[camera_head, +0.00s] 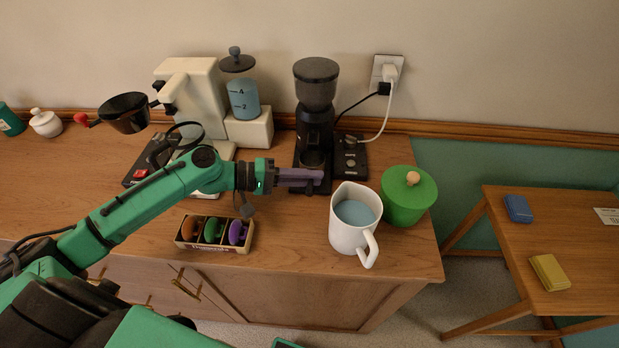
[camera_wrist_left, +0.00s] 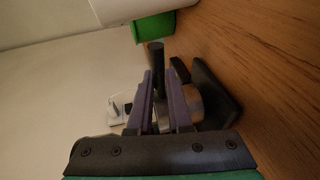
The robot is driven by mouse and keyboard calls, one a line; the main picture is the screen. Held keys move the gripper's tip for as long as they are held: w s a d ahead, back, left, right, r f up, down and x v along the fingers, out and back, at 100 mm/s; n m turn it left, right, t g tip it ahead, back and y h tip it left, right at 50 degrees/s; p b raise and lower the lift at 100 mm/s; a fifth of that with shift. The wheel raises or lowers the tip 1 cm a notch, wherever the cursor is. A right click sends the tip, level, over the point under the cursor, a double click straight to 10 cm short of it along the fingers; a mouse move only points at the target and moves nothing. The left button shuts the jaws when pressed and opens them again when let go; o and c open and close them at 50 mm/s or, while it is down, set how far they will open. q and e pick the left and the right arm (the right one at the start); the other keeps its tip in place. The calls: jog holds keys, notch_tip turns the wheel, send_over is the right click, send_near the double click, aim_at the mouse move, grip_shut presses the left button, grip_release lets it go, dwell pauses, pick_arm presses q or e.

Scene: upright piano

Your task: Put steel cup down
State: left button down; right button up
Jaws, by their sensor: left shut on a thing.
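My left gripper (camera_head: 318,178) reaches in from the left, its purple fingers at the front of the black coffee grinder (camera_head: 316,115). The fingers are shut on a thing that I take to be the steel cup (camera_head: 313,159). In the head view only a small part of the cup shows, behind the fingers and low at the grinder. I cannot tell whether the cup touches the grinder base. My right gripper is out of view.
A white pitcher (camera_head: 345,232) and green canister (camera_head: 409,204) stand to the right, near the counter edge. A white coffee machine (camera_head: 191,92) stands behind. Bare counter (camera_head: 285,240) lies before the gripper.

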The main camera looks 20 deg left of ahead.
pick_arm(q)
jog(key=shift+w+p, duration=0.25)
jog(key=shift+p, duration=0.2)
jog(key=shift+f, duration=0.35)
jog(key=shift+s+f+b, duration=0.1)
jog(key=shift+f+b, duration=0.05)
jog(key=shift+b, duration=0.15)
jog(key=c, duration=0.8)
grip_release()
jog(key=shift+c, duration=0.2)
jog(key=v, duration=1.2)
jog(key=shift+a, duration=0.1)
